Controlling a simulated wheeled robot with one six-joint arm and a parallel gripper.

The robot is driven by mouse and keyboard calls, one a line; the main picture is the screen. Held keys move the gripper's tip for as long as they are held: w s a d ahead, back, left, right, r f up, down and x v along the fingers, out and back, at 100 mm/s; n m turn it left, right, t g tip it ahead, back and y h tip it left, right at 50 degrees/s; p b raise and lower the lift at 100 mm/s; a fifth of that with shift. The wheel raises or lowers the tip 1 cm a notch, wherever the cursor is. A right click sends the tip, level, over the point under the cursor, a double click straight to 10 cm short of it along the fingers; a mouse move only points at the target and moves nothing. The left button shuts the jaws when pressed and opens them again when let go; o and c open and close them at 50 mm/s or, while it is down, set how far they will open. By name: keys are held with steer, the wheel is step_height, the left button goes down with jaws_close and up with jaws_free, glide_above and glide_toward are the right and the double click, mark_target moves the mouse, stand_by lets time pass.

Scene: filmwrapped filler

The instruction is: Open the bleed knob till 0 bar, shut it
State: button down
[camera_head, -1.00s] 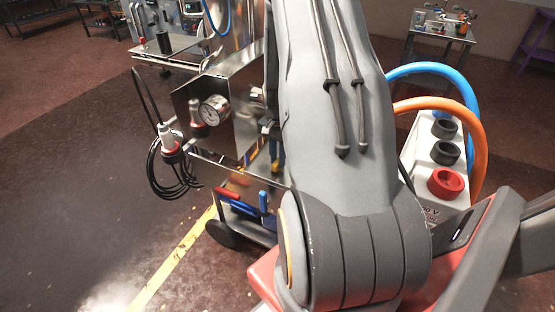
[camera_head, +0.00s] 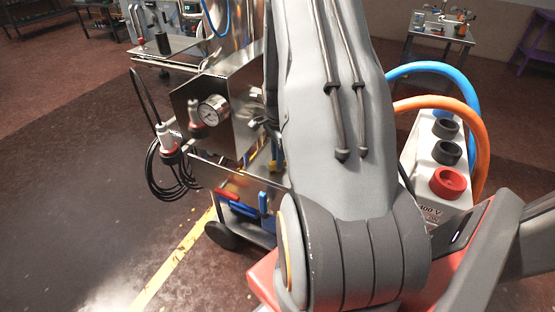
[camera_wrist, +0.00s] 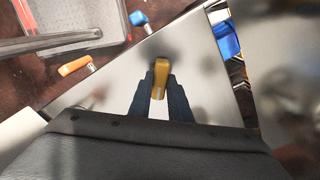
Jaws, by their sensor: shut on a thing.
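A yellow, lever-like knob (camera_wrist: 161,72) stands out from a steel panel in the wrist view; I take it for the bleed knob. My gripper (camera_wrist: 158,83) has its two dark fingers on either side of it and is shut on it. In the head view my own arm hides the gripper. A round white pressure gauge (camera_head: 213,109) sits on the face of the steel cabinet (camera_head: 240,113); its reading is too small to tell.
A cable with a white and red plug (camera_head: 169,138) hangs left of the cabinet. Blue handles (camera_head: 264,202) show lower down. A white box with a red socket (camera_head: 448,183) and blue and orange hoses stands right.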

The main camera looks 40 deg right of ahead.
stand_by(0.3)
steer(key=c, duration=1.6)
jaws_free()
steer(key=shift+c, duration=0.2)
steer(key=shift+r, duration=0.1)
steer(key=shift+r+b, duration=0.65)
steer(key=shift+r, duration=3.15)
steer(key=s+a+r+n, duration=0.1)
steer(key=a+r+n, duration=0.2)
steer(key=a+n, duration=0.35)
steer(key=s+a+r+n, duration=0.1)
steer(key=a+r+n, duration=0.25)
steer(key=a, duration=0.65)
steer(key=s+a+r+n, duration=0.3)
steer(key=s+a+n, duration=0.5)
steer(key=a+n, duration=0.3)
steer(key=shift+a+t, duration=0.3)
steer(key=shift+a, duration=0.35)
